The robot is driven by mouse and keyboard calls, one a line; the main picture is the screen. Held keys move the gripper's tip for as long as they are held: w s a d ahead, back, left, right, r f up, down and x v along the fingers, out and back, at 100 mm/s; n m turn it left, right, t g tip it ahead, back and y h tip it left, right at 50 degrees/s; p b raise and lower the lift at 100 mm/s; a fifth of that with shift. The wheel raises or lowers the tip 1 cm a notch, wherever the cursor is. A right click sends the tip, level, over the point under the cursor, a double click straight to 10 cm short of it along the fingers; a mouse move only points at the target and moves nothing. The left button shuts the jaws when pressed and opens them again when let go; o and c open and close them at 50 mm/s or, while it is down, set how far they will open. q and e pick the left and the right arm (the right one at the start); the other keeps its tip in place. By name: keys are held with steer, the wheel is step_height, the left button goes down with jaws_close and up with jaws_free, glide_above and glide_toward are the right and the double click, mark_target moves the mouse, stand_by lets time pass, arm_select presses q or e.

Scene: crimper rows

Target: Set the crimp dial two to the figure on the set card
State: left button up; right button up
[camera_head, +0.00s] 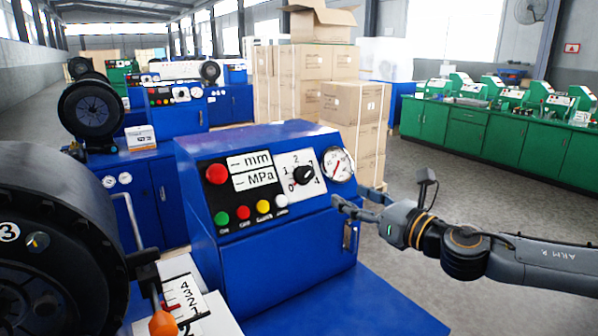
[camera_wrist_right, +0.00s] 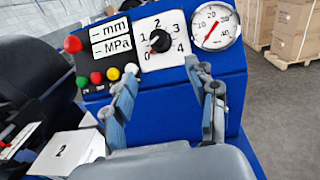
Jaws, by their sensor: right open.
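The crimp dial (camera_head: 303,174) is a black knob on a white plate marked 0 to 4, on the blue machine's sloped panel. It also shows in the right wrist view (camera_wrist_right: 159,41). Its pointer seems to be near 0, at the lower left. My right gripper (camera_head: 349,199) is open and empty, in front of the panel, below and right of the dial, apart from it. In the right wrist view its fingers (camera_wrist_right: 162,72) spread below the dial. A white block marked 2 (camera_wrist_right: 62,152) lies at lower left; I cannot tell if it is the set card. My left gripper is out of view.
A pressure gauge (camera_head: 338,165) sits right of the dial. Coloured buttons (camera_head: 243,213) and blank mm and MPa displays (camera_head: 252,171) are left of it. A black wheel (camera_head: 50,240) and orange-tipped lever (camera_head: 163,322) stand at left. Cardboard boxes (camera_head: 352,105) stand behind.

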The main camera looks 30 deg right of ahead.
mark_target(311, 176)
steer(key=w+p, duration=0.1)
steer(key=w, duration=0.3)
steer(key=w+a+p, duration=0.1)
steer(key=w+p, duration=0.1)
steer(key=w, duration=0.1)
steer(key=w+a+p, duration=0.1)
steer(key=w+p, duration=0.1)
steer(key=w, duration=0.2)
steer(key=shift+w+a+r, duration=0.15)
steer(key=shift+w+r, duration=0.05)
steer(key=shift+w, duration=0.1)
steer(key=shift+w+a+p, duration=0.1)
steer(key=shift+w+p, duration=0.25)
steer(key=shift+w, duration=0.3)
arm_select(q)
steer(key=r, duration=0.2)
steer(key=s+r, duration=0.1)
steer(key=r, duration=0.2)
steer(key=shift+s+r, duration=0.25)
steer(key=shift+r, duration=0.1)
arm_select(e)
steer(key=shift+w+f, duration=0.1)
steer(key=shift+c, duration=0.4)
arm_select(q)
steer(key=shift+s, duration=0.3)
arm_select(e)
steer(key=c, duration=1.1)
